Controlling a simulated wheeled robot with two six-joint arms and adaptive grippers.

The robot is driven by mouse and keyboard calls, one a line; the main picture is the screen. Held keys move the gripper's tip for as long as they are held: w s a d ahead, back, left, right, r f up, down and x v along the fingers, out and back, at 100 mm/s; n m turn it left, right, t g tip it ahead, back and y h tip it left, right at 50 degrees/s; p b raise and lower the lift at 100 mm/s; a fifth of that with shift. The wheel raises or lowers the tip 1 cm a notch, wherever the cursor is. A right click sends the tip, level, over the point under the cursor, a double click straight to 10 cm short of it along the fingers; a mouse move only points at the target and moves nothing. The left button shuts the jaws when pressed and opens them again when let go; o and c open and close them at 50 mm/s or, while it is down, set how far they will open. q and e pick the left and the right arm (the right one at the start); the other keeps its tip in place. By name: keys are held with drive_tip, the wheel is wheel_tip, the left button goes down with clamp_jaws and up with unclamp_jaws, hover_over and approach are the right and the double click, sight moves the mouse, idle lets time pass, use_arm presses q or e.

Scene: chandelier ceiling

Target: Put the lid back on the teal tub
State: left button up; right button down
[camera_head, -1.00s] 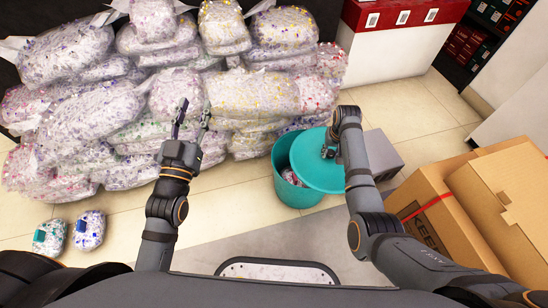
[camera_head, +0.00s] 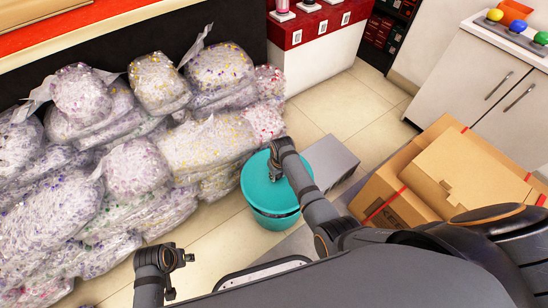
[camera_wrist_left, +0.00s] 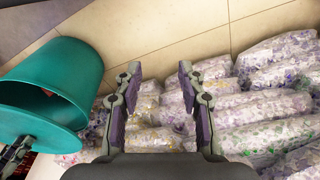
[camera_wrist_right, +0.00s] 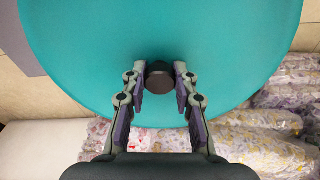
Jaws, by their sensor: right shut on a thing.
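The teal tub (camera_head: 273,219) stands on the floor in the middle of the head view. The round teal lid (camera_head: 259,187) is over its mouth. In the left wrist view the tub (camera_wrist_left: 72,65) shows a dark open gap beside the lid (camera_wrist_left: 32,122), so the lid is not flush all round. My right gripper (camera_head: 274,176) is shut on the lid's dark knob (camera_wrist_right: 159,80), at the lid's middle. My left gripper (camera_head: 185,272) is left of the tub and nearer me; in its wrist view the fingers (camera_wrist_left: 159,72) are apart and empty.
Filled clear bags (camera_head: 120,180) are piled left of and behind the tub. A grey box (camera_head: 331,160) stands just right of it, and cardboard boxes (camera_head: 450,170) are farther right. A white cabinet (camera_head: 480,80) is at the back right. Tiled floor is open behind the grey box.

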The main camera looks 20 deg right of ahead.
sight(278, 180)
drive_tip(key=shift+f+b, duration=0.35)
drive_tip(key=shift+b, duration=0.2)
use_arm(q)
wheel_tip(278, 180, up, 6)
drive_tip(key=s+d+b, duration=0.1)
drive_tip(key=d+b, duration=0.1)
use_arm(e)
drive_tip(key=shift+f, duration=0.8)
drive_tip(key=shift+s+f+b, duration=0.1)
drive_tip(key=shift+f+b, duration=0.85)
drive_tip(key=shift+b, duration=0.2)
use_arm(q)
drive_tip(key=shift+w+d+f+t+h+b, duration=0.25)
drive_tip(key=shift+f+t, duration=0.1)
drive_tip(key=shift+f, duration=0.4)
drive_tip(key=shift+w+d+f+t+h+b, duration=0.15)
drive_tip(key=shift+f+t, duration=0.25)
drive_tip(key=shift+f, duration=0.4)
drive_tip(key=shift+w+d+f+t+h+b, duration=0.15)
drive_tip(key=shift+d+f+t+h+b, duration=0.15)
drive_tip(key=shift+f, duration=0.45)
use_arm(e)
drive_tip(key=shift+f, duration=1.05)
use_arm(q)
drive_tip(key=shift+r+p, duration=0.7)
drive_tip(key=shift+p, duration=0.05)
use_arm(e)
drive_tip(key=shift+r, duration=0.1)
